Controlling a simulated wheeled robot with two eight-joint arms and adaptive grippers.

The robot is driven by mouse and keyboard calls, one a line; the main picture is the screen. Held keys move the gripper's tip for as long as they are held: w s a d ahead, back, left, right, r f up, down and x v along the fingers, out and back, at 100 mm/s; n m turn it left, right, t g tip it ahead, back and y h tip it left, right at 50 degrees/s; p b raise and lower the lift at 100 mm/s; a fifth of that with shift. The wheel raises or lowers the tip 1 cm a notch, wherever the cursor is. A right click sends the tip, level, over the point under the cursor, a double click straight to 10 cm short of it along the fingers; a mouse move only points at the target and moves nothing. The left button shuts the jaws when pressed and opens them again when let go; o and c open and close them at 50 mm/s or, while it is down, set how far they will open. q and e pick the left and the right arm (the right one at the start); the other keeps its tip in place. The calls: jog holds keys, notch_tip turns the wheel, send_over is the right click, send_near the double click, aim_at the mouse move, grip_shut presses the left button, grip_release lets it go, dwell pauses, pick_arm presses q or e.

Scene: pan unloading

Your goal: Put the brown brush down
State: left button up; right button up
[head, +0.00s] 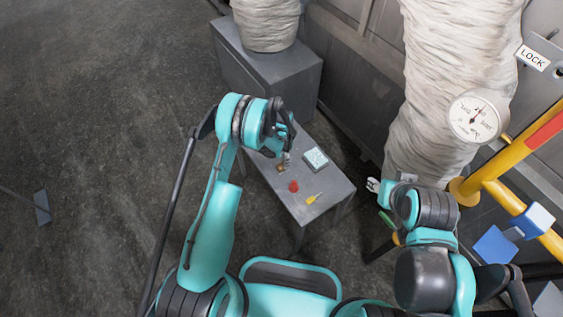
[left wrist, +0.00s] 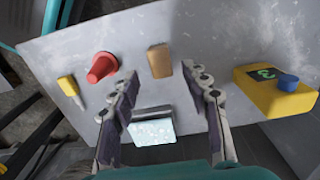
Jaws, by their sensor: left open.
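The small brown object (head: 281,168), likely the brown brush, lies on the grey table near my left gripper. It also shows in the left wrist view (left wrist: 159,60), on the table surface beyond and between the fingertips, apart from both. My left gripper (left wrist: 165,82) is open and empty. In the head view my left gripper (head: 287,158) hangs over the table, partly hidden by its own wrist. My right gripper (head: 373,185) is small in the head view, off the table's right side; its jaws are unclear.
On the table (head: 327,190) lie a red cone-like piece (head: 293,186), a yellow-handled tool (head: 314,198) and a pale blue tray-like item (head: 315,159). A yellow box with a blue knob (left wrist: 275,92) shows in the left wrist view. Yellow pipes (head: 490,170) stand at right.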

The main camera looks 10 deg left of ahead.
pick_arm(q)
notch_tip(320, 180, up, 5)
jog(key=p, duration=0.1)
notch_tip(320, 180, up, 14)
jog(key=n+t, duration=0.1)
jog(key=n, duration=0.1)
send_over(282, 165)
jog(key=a, duration=0.2)
jog(key=s+a+r+n+t, duration=0.1)
jog(key=s+r, duration=0.2)
jog(key=r, duration=0.3)
jog(key=s+r+n+t, duration=0.1)
jog(key=s+r, duration=0.2)
jog(key=r, duration=0.2)
jog(key=s+a+r+n+t, duration=0.1)
jog(key=s+r, duration=0.3)
jog(key=s, duration=0.5)
jog(key=s+a+r+n+t, duration=0.1)
jog(key=s+r+n+t, duration=0.2)
jog(key=s, duration=0.7)
notch_tip(282, 165, up, 2)
jog(key=shift+s+a+n, duration=0.2)
jog(key=shift+a+n, duration=0.15)
jog(key=shift+n, duration=0.15)
jog(key=shift+o, duration=0.5)
